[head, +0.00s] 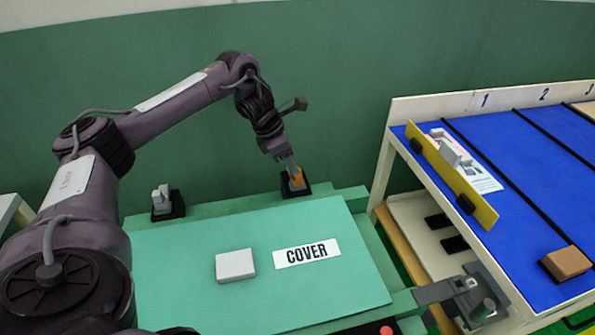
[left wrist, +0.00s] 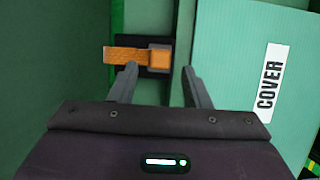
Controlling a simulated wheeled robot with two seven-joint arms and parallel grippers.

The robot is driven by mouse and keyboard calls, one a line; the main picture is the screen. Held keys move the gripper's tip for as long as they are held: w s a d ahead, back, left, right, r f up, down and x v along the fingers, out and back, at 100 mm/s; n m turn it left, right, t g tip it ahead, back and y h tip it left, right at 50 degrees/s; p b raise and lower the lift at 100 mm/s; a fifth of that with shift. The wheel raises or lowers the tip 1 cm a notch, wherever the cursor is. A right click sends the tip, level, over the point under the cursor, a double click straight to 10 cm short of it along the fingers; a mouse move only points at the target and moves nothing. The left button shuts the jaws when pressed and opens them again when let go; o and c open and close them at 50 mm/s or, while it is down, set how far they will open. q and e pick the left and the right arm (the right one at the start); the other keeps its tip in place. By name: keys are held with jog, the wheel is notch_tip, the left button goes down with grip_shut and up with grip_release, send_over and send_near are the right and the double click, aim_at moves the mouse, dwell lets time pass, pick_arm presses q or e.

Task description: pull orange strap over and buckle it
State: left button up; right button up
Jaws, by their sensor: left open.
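The orange strap (head: 297,178) sits on a small black base at the back right edge of the green bench. In the left wrist view the orange strap (left wrist: 125,55) lies flat and ends in a thicker orange block over the black base (left wrist: 158,72). My left gripper (head: 291,166) is pointed down at it. In the left wrist view my left gripper (left wrist: 160,68) is open, its fingertips apart on either side just short of the orange block. A grey upright piece (head: 161,195) on another black base stands at the back left; I cannot tell if it is the buckle. My right gripper is not in view.
A pale green panel (head: 190,295) carries a COVER label (head: 307,252) and a light grey block (head: 235,265). To the right, a blue sloped rack (head: 525,180) holds a yellow strip (head: 455,185) and a brown block (head: 567,263). A grey fixture (head: 470,296) stands front right.

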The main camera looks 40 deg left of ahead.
pick_arm(q)
jog(key=shift+x, duration=2.7)
grip_shut()
